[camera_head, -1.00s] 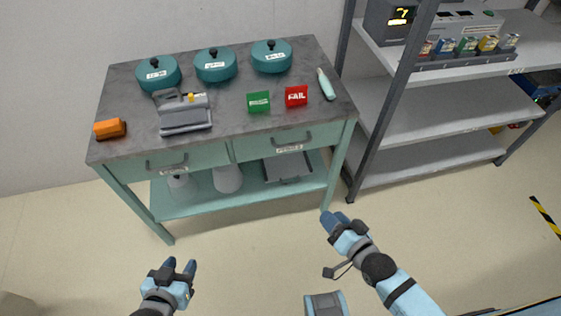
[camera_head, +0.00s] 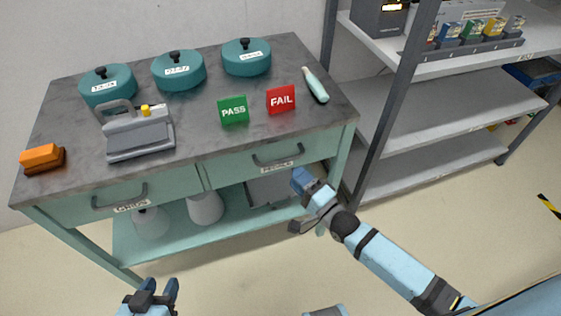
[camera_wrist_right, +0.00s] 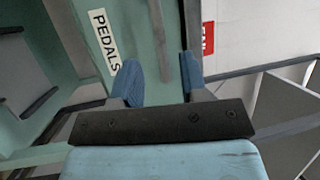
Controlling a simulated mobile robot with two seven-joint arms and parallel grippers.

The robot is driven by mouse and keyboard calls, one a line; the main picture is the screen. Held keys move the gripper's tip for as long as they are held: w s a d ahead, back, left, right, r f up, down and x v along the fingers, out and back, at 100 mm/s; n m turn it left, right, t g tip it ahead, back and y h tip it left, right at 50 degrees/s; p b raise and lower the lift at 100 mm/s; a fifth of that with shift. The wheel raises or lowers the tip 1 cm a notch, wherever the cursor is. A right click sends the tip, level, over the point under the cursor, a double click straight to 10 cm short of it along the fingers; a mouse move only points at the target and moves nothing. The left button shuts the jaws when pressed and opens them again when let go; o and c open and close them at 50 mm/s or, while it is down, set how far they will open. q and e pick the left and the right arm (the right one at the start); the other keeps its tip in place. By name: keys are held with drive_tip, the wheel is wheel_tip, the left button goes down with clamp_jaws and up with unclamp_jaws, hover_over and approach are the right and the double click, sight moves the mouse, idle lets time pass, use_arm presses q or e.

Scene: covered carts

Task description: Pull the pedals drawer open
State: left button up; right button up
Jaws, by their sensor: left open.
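The pedals drawer (camera_head: 235,170) is the right-hand green drawer under the grey worktop, and it looks closed. Its dark handle (camera_head: 277,157) sits above a white label, which reads PEDALS in the right wrist view (camera_wrist_right: 105,40). My right gripper (camera_head: 304,182) is just in front of the drawer, below and right of the handle in the head view. In the right wrist view its blue fingers are apart, with the handle bar (camera_wrist_right: 158,35) appearing between them; contact cannot be told. My left gripper (camera_head: 158,291) is open and empty, low in front of the cart.
A second drawer (camera_head: 165,187) is on the left. Teal lidded pots (camera_head: 178,72), a green PASS sign (camera_head: 233,110), a red FAIL sign (camera_head: 281,100), a grey device (camera_head: 140,140) and an orange block (camera_head: 42,158) stand on top. A shelf rack (camera_head: 430,110) stands right.

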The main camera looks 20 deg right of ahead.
sight(281, 161)
drive_tip(key=x, duration=0.7)
drive_tip(key=shift+w+b, duration=0.1)
drive_tip(key=shift+b, duration=0.25)
clamp_jaws()
